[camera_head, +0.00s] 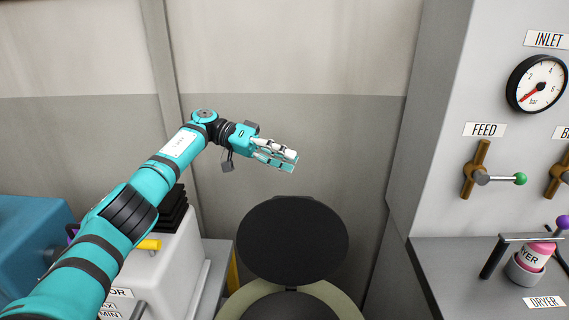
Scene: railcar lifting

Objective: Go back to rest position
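My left arm comes in from the lower left, teal with black bands. My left gripper (291,162) is held up in front of the grey wall, pointing right. It is above and apart from a dark round disc. The gripper's fingers lie close together from this angle, and I cannot tell whether they are shut. I see nothing held in it. My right gripper is not in view.
The dark disc (292,240) stands tilted above a round pale-rimmed thing (345,306). At right, a grey panel has a gauge (537,84), a FEED valve (482,175) and a pink dryer cartridge (537,256). A white box (180,262) and blue box (30,240) stand left.

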